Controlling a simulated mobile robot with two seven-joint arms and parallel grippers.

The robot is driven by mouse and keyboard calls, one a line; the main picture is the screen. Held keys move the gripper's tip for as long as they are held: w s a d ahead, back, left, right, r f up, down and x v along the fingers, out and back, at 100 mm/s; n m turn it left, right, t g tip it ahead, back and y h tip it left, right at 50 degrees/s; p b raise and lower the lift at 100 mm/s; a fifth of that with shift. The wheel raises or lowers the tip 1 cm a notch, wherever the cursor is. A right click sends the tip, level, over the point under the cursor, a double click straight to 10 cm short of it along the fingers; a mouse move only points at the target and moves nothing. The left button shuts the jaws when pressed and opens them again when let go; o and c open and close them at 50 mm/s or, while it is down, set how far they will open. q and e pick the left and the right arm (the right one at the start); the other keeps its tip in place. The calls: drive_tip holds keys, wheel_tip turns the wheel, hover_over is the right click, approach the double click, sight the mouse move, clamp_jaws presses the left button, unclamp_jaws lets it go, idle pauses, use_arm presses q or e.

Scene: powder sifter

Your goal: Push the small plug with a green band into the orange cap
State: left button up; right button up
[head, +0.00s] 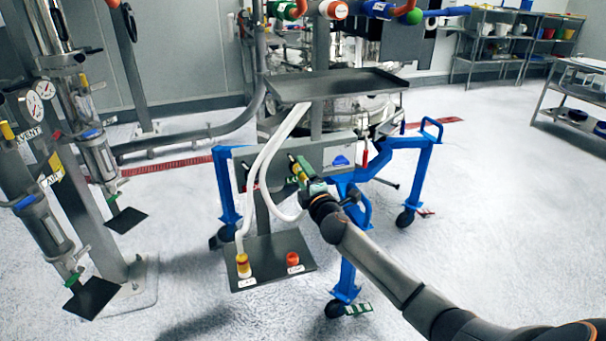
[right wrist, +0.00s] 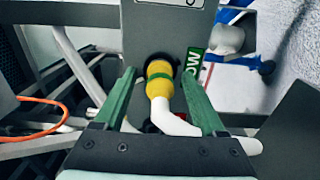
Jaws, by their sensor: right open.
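The small yellow plug with a green band (right wrist: 159,82) sits with its end at a dark round port on a grey panel, and a white hose runs from it. It also shows in the head view (head: 296,166), partly hidden by my gripper. My right gripper (right wrist: 160,88) is open, with one green finger on each side of the plug and a gap to it on both sides. It also shows in the head view (head: 305,176). The orange cap (head: 292,260) stands upright on the low dark tray (head: 272,248). My left gripper is not in view.
A second yellow plug (head: 243,266) on a white hose (head: 262,165) stands at the left of the low tray. A blue wheeled frame (head: 430,152) surrounds the panel. An upper dark tray (head: 335,84) hangs above. Gauges and pipes stand at left.

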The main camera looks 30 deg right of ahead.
idle(0.7)
clamp_jaws()
idle(0.4)
idle(0.4)
drive_tip(key=p+v, duration=0.2)
drive_tip(key=v, duration=0.4)
idle(1.0)
